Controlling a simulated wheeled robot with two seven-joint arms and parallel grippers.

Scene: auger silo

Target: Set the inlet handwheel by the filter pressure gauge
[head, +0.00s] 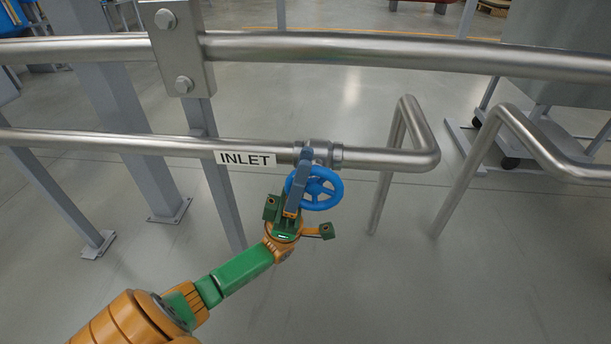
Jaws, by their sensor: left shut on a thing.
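The blue inlet handwheel (326,191) sits on a valve body (319,153) in the lower steel pipe, just right of the white INLET label (246,159). My left gripper (296,185) reaches up from below left. Its fingers lie over the left part of the handwheel and are shut on its rim. The fingers partly cover the wheel's left side. My right gripper is not in view. No filter pressure gauge shows in this view.
A thick upper pipe (400,53) crosses above the inlet pipe, held by a bolted bracket (181,45). Bent steel pipes (420,125) stand at right. Grey posts (125,120) stand at left. The floor below the wheel is clear.

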